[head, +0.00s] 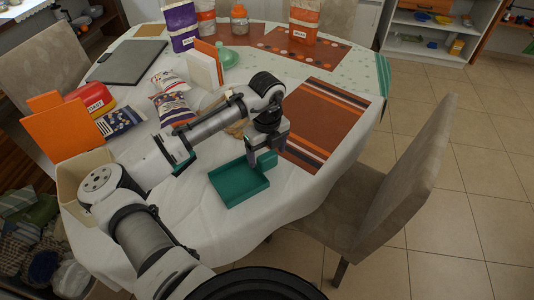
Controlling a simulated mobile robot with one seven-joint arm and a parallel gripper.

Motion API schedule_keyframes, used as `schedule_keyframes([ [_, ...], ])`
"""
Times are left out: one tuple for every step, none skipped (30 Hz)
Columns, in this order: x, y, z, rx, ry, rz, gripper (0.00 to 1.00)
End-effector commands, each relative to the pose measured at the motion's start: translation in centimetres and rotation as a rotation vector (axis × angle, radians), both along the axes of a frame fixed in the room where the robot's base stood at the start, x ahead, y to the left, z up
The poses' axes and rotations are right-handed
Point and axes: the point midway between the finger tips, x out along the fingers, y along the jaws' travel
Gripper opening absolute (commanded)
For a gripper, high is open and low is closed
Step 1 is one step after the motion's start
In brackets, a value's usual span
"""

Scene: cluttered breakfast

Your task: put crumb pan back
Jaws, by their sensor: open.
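A green shallow tray with low walls (232,196), which looks like the crumb pan, lies on the white tablecloth near the table's front edge. My gripper (262,162) points down at the tray's far right side. Its jaws are open. The fingers overlap the tray's back wall in the picture, and I cannot tell whether they touch it. Part of that wall is hidden behind them. The place where the pan belongs cannot be made out.
A striped orange-brown placemat (325,120) lies right of my gripper. A grey chair (390,175) stands close to the table's right edge. A beige bin (72,175) is at left.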

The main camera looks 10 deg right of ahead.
Motion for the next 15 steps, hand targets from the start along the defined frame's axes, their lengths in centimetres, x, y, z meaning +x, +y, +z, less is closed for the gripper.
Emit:
schedule_keyframes([
  [0.0,-0.1,0.6,-0.001,-0.002,-0.001,0.79],
  [0.0,0.0,1.1,-0.001,-0.003,-0.001,0.79],
  [0.1,0.0,1.9,-0.001,-0.004,-0.001,0.79],
  [0.1,0.0,2.6,-0.001,-0.003,-0.001,0.79],
  [0.1,-0.1,3.3,-0.002,-0.003,-0.001,0.79],
  [0.0,-0.1,4.2,-0.001,-0.004,-0.002,0.79],
  [0.1,-0.1,4.8,-0.002,-0.003,-0.002,0.79],
  [0.1,-0.1,5.5,-0.002,-0.003,-0.002,0.79],
  [0.0,-0.1,6.4,0.000,-0.004,-0.001,0.79],
  [0.0,-0.1,7.0,-0.001,-0.003,-0.002,0.79],
  [0.0,-0.1,7.6,-0.001,-0.003,-0.002,0.79],
  [0.0,-0.1,8.3,-0.001,-0.003,-0.002,0.79],
  [0.0,-0.1,8.8,-0.002,-0.002,-0.003,0.79],
  [0.0,-0.1,9.2,0.000,-0.001,-0.003,0.79],
  [0.0,-0.1,9.8,-0.001,-0.002,-0.002,0.79],
])
